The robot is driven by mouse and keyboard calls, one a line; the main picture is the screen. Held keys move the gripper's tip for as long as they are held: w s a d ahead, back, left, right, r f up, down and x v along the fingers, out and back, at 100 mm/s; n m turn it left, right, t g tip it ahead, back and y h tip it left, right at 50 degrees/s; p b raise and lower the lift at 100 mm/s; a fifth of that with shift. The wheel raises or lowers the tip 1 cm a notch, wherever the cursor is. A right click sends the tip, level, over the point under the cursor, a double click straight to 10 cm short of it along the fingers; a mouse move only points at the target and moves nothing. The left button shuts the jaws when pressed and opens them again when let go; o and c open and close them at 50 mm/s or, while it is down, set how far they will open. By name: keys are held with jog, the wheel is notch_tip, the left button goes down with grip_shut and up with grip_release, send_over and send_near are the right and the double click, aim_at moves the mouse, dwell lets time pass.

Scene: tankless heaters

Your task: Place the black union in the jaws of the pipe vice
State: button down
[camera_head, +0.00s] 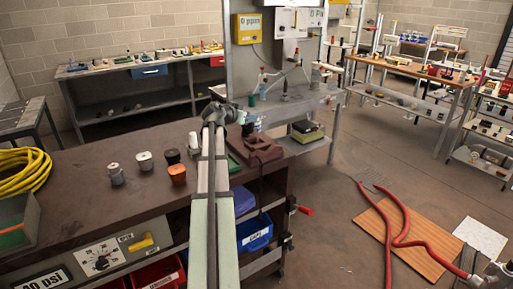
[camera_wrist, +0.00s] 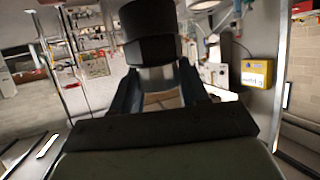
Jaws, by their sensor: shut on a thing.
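My gripper (camera_wrist: 152,82) is shut on a black, round, stepped piece, which looks like the black union (camera_wrist: 148,38). It sticks out past the fingertips in the wrist view. In the head view my gripper (camera_head: 238,116) is raised above the back right part of the bench, and the held piece is small and hard to make out there. A dark red-brown blocky fixture, which looks like the pipe vice (camera_head: 262,148), sits on the bench's right end, below and right of my gripper. The held piece appears above it, apart from its jaws.
On the brown bench (camera_head: 85,195) stand an orange-topped fitting (camera_head: 177,175), a dark fitting (camera_head: 172,156), two grey fittings (camera_head: 117,174) and a white one (camera_head: 193,141). A yellow hose coil (camera_head: 24,172) lies at left. A grey panel with a yellow box (camera_head: 249,28) stands behind.

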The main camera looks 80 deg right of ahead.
jog(key=s+r+m+g+y, duration=0.3)
jog(key=m+g, duration=0.1)
jog(key=shift+s+d+f, duration=0.1)
jog(key=shift+d+f, duration=0.1)
jog(key=shift+f, duration=2.2)
jog(key=shift+s+d+f, duration=0.1)
jog(key=shift+d+f, duration=0.05)
jog(key=shift+f, duration=2.2)
jog(key=c, duration=0.6)
grip_release()
jog(key=shift+f, duration=0.15)
jog(key=shift+w, duration=0.1)
jog(key=v, duration=1.2)
